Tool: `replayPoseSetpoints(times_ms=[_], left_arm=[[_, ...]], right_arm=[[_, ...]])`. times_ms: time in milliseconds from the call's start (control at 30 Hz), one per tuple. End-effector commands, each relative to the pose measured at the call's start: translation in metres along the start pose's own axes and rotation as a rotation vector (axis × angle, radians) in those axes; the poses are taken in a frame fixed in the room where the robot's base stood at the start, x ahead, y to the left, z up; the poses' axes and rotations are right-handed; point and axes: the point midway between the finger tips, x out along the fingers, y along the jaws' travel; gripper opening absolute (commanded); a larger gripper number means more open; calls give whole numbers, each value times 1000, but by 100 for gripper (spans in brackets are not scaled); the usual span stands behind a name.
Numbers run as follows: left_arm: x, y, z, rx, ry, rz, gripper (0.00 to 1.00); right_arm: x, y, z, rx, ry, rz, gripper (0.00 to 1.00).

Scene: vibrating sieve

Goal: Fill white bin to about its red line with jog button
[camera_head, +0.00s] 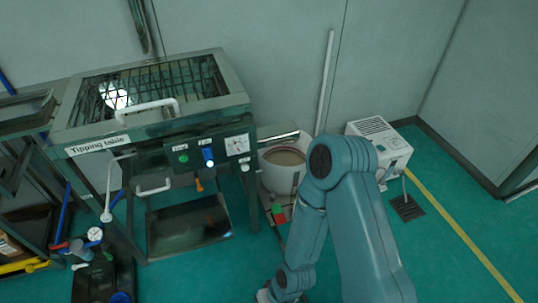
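The white bin (270,178) stands on the floor right of the tipping table (150,118). Grey-brown material shows inside it, below the rim. The table's front panel has a green button (183,159), a blue knob (208,158) and a dial (237,145); the labels are too small to read, so I cannot tell which is the jog button. A small green and red patch (279,213) lies below the bin. My teal arm comes in from the lower right and bends down in front of the bin; its gripper is not clearly visible. My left gripper is out of view.
A white machine (379,145) stands on the floor at the right, near a drain grate (407,208). A dark tray (188,228) sits under the table. Gauges and hoses (94,234) crowd the lower left. Green floor at the right is clear.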

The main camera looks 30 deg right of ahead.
Motion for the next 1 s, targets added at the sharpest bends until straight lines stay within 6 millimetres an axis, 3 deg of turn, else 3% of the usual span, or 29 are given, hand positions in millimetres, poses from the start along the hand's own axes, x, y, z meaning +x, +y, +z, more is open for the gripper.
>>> replayPoseSetpoints(times_ms=[33,100,133,1000], left_arm=[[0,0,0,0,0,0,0],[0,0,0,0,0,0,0],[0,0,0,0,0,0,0],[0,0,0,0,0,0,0]], right_arm=[[0,0,0,0,0,0,28],[0,0,0,0,0,0,6],[0,0,0,0,0,0,0],[0,0,0,0,0,0,0]])
